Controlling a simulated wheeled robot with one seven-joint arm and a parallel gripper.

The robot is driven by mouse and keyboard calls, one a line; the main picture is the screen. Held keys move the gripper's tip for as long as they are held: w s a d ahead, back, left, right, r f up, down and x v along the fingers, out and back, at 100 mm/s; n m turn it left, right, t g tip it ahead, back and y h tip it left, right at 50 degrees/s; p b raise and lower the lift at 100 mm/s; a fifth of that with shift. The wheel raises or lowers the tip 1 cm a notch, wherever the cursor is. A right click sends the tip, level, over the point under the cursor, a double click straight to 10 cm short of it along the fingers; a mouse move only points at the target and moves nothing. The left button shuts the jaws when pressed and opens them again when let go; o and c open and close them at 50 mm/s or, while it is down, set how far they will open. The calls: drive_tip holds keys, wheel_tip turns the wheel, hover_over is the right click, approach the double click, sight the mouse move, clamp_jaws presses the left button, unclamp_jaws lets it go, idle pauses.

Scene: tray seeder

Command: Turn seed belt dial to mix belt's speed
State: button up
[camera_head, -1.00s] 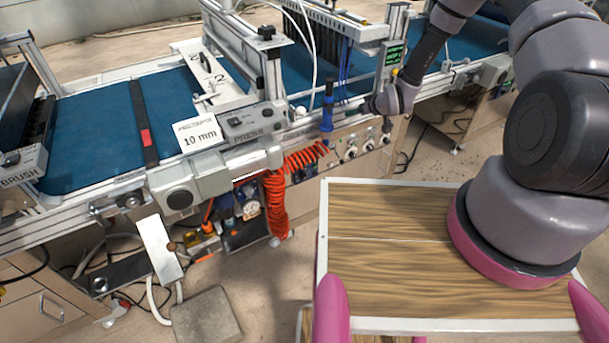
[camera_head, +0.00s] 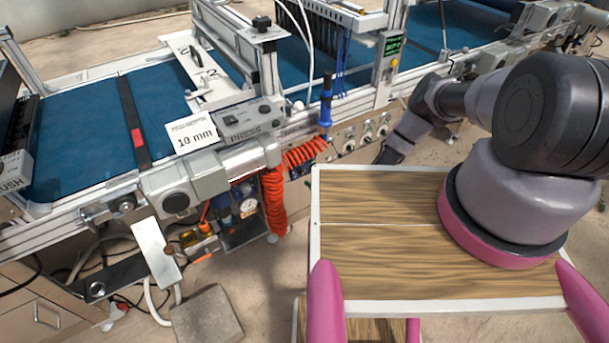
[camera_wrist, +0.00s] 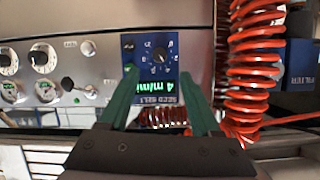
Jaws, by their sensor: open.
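In the wrist view, the seed belt dial (camera_wrist: 159,55) is a dark round knob with a pointer on a blue panel (camera_wrist: 143,45). Below it, a green display (camera_wrist: 155,86) reads about 4 m/min, with a SEED BELT label under it. The panel shows upside down or tilted. My gripper (camera_wrist: 158,72) is open, its two green fingers pointing at the panel, one on each side of the display in the picture. No finger is seen closed on the dial; I cannot tell the gap in depth. In the head view my wrist end (camera_head: 390,155) is dark, low before the machine.
A red coiled hose (camera_wrist: 255,65) hangs just right of the panel in the wrist view. Other knobs (camera_wrist: 42,57), gauges and a black key-like switch (camera_wrist: 67,84) sit to the left. In the head view the conveyor machine (camera_head: 235,150) runs behind my wooden-topped base.

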sight(303, 173)
drive_tip(key=x, duration=0.8)
drive_tip(key=shift+w+a+f, duration=0.15)
drive_tip(key=shift+w, duration=0.2)
clamp_jaws()
